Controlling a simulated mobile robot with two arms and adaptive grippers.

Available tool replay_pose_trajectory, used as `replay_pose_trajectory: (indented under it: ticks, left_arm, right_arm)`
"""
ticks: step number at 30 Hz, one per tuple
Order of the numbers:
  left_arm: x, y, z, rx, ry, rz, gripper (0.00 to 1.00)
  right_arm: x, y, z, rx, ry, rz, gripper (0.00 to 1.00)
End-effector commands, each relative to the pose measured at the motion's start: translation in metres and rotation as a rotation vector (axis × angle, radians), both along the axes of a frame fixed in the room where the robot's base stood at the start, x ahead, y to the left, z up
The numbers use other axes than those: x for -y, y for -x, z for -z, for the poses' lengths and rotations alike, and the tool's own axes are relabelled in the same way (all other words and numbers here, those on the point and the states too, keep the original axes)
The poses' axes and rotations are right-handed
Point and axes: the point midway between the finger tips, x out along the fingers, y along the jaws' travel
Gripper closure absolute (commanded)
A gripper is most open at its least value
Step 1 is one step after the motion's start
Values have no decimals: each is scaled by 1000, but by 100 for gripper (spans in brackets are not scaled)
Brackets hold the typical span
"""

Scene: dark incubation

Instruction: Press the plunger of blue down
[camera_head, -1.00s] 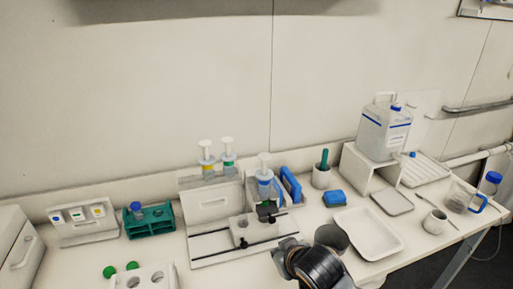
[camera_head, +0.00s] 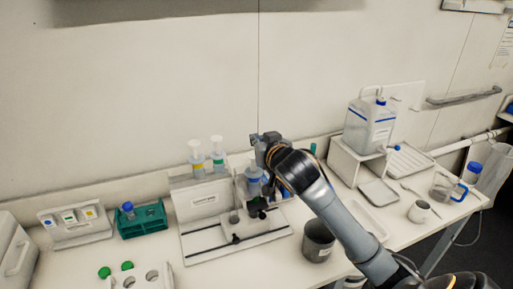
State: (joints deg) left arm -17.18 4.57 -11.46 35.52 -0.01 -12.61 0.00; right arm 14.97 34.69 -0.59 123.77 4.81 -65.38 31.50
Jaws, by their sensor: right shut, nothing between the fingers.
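The blue-banded syringe (camera_head: 254,186) stands upright in the white and black fixture (camera_head: 232,241) near the middle of the bench. My right gripper (camera_head: 261,146) is shut and empty at the top of this syringe, reaching in from the right. It covers the plunger's top, so I cannot tell whether it touches the plunger or how far down the plunger is. My left gripper is not in view.
A yellow-banded syringe (camera_head: 197,163) and a green-banded syringe (camera_head: 218,157) stand in a rack just left. A dark cup (camera_head: 318,242) stands right of the fixture, near my right arm. A teal rack (camera_head: 142,222) is at the left.

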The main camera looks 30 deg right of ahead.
Motion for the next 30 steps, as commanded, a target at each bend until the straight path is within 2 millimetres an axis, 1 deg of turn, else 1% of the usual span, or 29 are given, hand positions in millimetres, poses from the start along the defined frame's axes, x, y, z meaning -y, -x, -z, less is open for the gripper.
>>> replay_pose_trajectory:
  ticks: [1, 3, 6, 9, 13, 21, 23, 27, 30]
  left_arm:
    - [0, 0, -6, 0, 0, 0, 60]
    - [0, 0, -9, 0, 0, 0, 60]
    - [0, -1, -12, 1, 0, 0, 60]
    - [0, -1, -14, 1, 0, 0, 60]
    - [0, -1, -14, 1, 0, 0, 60]
    - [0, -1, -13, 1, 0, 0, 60]
    - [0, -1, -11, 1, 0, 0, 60]
    - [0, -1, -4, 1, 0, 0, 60]
    - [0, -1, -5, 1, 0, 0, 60]
  right_arm:
    - [1, -4, 6, -8, -1, 0, 100]
    - [0, -2, 19, -8, -1, 0, 100]
    - [0, -2, 31, -6, 0, 0, 100]
    - [0, -3, 38, -2, 0, 1, 100]
    - [0, -2, 42, -2, 0, 0, 100]
    - [0, -2, 42, -2, 0, 0, 100]
    - [0, -2, 47, -3, -2, 0, 100]
    - [0, -2, 63, -2, -3, 0, 100]
    - [1, -2, 62, -1, 0, 1, 100]
